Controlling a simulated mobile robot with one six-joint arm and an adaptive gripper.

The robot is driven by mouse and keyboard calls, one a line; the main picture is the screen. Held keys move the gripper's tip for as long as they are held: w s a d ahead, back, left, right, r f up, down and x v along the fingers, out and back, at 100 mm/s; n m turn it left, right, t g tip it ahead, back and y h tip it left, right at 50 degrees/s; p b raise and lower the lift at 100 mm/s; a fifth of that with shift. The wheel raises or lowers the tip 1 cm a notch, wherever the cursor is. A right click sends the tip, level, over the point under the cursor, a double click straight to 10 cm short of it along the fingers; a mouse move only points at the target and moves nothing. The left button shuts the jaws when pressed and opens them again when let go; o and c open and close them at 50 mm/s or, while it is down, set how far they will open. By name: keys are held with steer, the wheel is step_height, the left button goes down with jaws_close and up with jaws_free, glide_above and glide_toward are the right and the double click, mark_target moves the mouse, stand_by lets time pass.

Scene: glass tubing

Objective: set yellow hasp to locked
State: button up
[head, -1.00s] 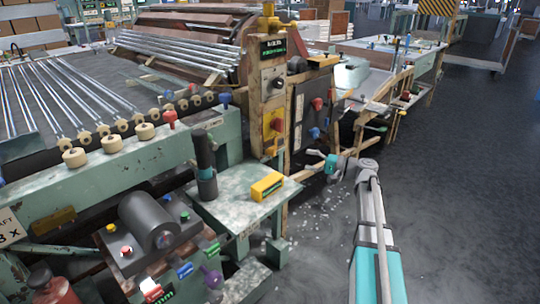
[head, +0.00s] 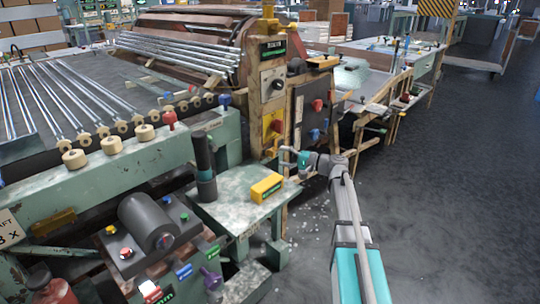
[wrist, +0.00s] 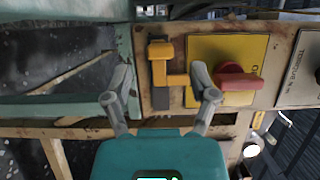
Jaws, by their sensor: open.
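In the wrist view the yellow hasp (wrist: 160,52) is a small L-shaped piece on a worn tan panel, with a dark strip below its top block and a short arm pointing right. My gripper (wrist: 160,75) is open, with one grey finger on each side of the hasp. The right fingertip is close to the hasp's arm; I cannot tell whether they touch. In the head view my gripper (head: 288,157) is at the front of the machine's wooden post, low beside the yellow switch plate (head: 272,125). The hasp is too small to make out clearly there.
A red knob (wrist: 238,82) on a yellow plate is just right of my right finger. A green table (head: 225,185) with a yellow box (head: 267,187) stands left of my arm. Open grey floor (head: 450,190) lies to the right.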

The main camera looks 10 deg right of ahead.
mark_target(272, 157)
steer(key=shift+x, duration=2.3)
